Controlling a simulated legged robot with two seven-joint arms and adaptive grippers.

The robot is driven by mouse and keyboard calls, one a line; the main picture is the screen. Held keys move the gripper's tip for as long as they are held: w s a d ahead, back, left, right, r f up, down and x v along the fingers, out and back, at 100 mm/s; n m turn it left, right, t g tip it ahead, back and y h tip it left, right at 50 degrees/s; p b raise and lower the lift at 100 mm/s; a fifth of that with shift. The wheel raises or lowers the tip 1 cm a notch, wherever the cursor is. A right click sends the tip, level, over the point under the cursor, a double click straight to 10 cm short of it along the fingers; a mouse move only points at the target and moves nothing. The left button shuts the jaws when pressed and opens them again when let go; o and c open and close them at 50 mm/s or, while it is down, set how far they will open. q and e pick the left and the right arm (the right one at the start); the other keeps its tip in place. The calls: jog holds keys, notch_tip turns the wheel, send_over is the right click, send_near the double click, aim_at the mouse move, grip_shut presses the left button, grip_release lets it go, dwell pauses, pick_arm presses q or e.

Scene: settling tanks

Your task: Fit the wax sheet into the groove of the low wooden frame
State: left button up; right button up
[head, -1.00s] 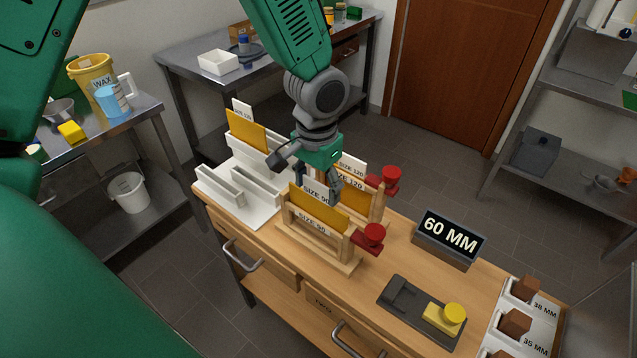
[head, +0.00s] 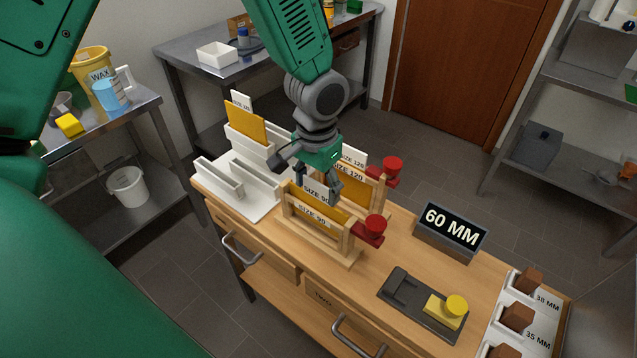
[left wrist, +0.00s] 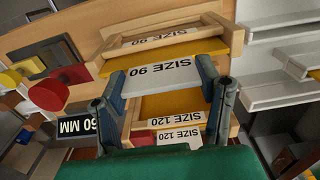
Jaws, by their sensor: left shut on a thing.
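The wax sheet is yellow (head: 322,207) with a white top strip marked SIZE 90, which also shows in the left wrist view (left wrist: 172,75). My left gripper (head: 318,188) is shut on this strip from above. The sheet stands upright, its lower part inside the low wooden frame (head: 330,245). A band of yellow shows above the frame's front bar, which is also labelled SIZE 90. The sheet's lower edge and the groove are hidden, so I cannot tell whether it touches the bottom. A red knob (head: 371,230) sits at the frame's right end. My right gripper is not in view.
A taller SIZE 120 frame (head: 381,196) with a yellow sheet stands close behind. A white rack (head: 262,201) holding another yellow sheet (head: 245,128) is to the left. The 60 MM display (head: 450,233) and black tray (head: 405,290) lie to the right.

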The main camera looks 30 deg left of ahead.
pick_arm(q)
jog(key=shift+f+b, duration=0.75)
jog(key=shift+f, duration=0.75)
jog(key=o, duration=1.7)
jog(key=shift+r, duration=0.1)
jog(key=shift+r, duration=0.25)
notch_tip(320, 180, up, 11)
jog(key=shift+r, duration=0.1)
